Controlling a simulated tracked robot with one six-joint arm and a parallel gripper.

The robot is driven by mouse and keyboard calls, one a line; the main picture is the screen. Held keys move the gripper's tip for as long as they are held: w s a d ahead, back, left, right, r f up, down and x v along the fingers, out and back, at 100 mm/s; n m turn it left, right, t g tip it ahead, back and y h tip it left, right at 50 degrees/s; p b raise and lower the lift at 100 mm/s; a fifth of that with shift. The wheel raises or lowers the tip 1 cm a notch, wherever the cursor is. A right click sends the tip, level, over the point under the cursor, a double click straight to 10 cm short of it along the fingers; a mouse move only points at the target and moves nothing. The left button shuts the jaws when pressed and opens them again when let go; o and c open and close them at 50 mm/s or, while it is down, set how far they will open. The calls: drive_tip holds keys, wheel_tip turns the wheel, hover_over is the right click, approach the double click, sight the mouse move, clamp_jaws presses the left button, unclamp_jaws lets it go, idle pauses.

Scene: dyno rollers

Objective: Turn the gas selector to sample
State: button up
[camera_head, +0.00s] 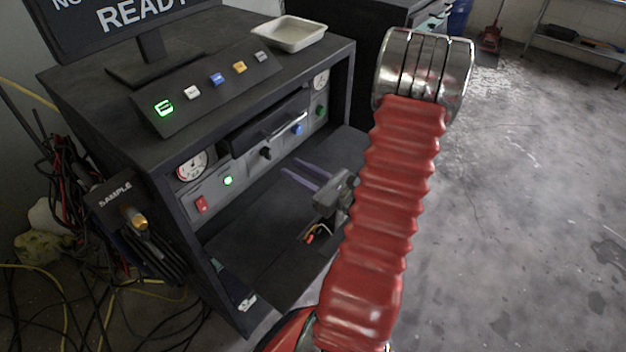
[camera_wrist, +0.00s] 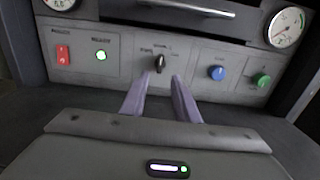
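The gas selector (camera_wrist: 160,63) is a small black knob on the grey panel, with tiny labels around it that I cannot read. In the head view the selector (camera_head: 265,153) sits mid-panel, right of the green light. Its pointer looks nearly upright in the wrist view. My gripper (camera_wrist: 160,84) is open, its two purple fingers apart and pointing at the panel, with the knob just beyond their tips. In the head view my gripper (camera_head: 285,174) is in front of and below the panel, apart from the knob, with nothing between the fingers.
The panel also holds a red switch (camera_wrist: 63,55), a green light (camera_wrist: 101,56), a blue button (camera_wrist: 217,73), a green button (camera_wrist: 261,80) and a gauge (camera_wrist: 286,27). A drawer handle (camera_wrist: 197,8) juts out above. A white tray (camera_head: 289,34) is on the cabinet top.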

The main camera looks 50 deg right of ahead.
drive_tip(key=shift+s, duration=2.6)
drive_tip(key=w+a+n+y, duration=0.1)
drive_tip(key=a, duration=0.1)
drive_tip(key=w+a+r+n+g+y, duration=0.1)
drive_tip(key=a+n+y, duration=0.1)
drive_tip(key=w+a+r+n+y, duration=0.1)
drive_tip(key=a, duration=0.2)
drive_tip(key=shift+w+a+r+n+g+y, duration=0.1)
drive_tip(key=shift+w+r+n+g+y, duration=0.1)
drive_tip(key=shift+r+n+g+y, duration=0.15)
drive_tip(key=s+a+r+n+g+y, duration=0.1)
drive_tip(key=s+a+r+n+g, duration=0.15)
drive_tip(key=a+n+g, duration=0.7)
drive_tip(key=s+a+r+n+g, duration=0.25)
drive_tip(key=a+n+g, duration=0.25)
drive_tip(key=a+n, duration=0.85)
wheel_tip(320, 180, up, 8)
drive_tip(key=s+a+n+t+h, duration=0.1)
drive_tip(key=n+t+h, duration=0.2)
drive_tip(key=n+h, duration=0.3)
drive_tip(key=shift+a+r+n+t, duration=0.25)
drive_tip(key=shift+n+t, duration=0.15)
drive_tip(key=shift+n, duration=0.55)
